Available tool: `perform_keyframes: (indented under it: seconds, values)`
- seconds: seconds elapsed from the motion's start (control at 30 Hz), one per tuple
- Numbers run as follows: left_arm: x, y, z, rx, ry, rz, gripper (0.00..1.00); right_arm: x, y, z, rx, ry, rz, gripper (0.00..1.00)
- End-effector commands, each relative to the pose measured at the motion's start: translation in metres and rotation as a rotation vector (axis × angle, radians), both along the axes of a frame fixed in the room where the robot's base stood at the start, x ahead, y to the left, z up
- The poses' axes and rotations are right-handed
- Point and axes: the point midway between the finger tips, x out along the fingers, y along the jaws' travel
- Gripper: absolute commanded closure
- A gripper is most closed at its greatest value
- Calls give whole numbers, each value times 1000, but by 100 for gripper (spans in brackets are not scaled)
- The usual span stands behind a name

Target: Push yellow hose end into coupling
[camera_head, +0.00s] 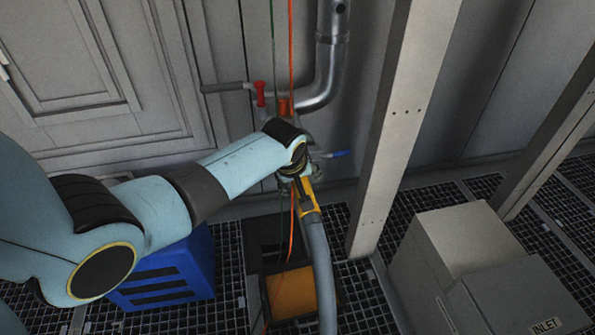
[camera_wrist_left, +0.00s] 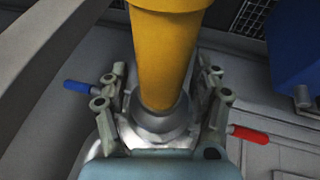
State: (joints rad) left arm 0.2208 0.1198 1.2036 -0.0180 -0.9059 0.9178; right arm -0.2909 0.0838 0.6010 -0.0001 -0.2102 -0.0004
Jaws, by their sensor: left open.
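The yellow hose end (camera_head: 309,200) tops a grey hose (camera_head: 320,255) that runs down toward the floor grating in the head view. In the left wrist view the yellow hose end (camera_wrist_left: 168,50) meets a grey metal coupling (camera_wrist_left: 150,138), and its tip is at or inside the coupling's ring. How deep it sits I cannot tell. My left gripper (camera_head: 294,172) is at the hose end in the head view, which partly hides the coupling. In the wrist view my left gripper's fingers (camera_wrist_left: 160,100) stand open on both sides of the yellow end, apart from it. My right gripper is not in view.
A red handle (camera_head: 260,93) and a blue handle (camera_head: 338,154) flank the pipework. A silver pipe (camera_head: 330,60) rises behind. A pale post (camera_head: 405,120) stands to the right, with grey boxes (camera_head: 465,235) beyond. A blue crate (camera_head: 170,272) and an orange box (camera_head: 292,292) are below.

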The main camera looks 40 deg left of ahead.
Motion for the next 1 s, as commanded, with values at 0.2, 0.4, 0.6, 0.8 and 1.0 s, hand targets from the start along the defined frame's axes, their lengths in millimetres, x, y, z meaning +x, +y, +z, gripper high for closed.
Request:
perform_keyframes:
  seconds: [0.2,0.4,0.6,0.8,1.0]
  values:
    - [-13,-4,27,0,-4,-1,35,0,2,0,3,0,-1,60]
    - [-31,-9,65,2,-3,-1,35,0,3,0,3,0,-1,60]
    - [-45,-13,94,2,-3,-1,35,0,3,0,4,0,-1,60]
    - [-50,-14,105,2,-3,0,35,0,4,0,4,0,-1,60]
    - [-54,-14,102,2,5,-1,35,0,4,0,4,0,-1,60]
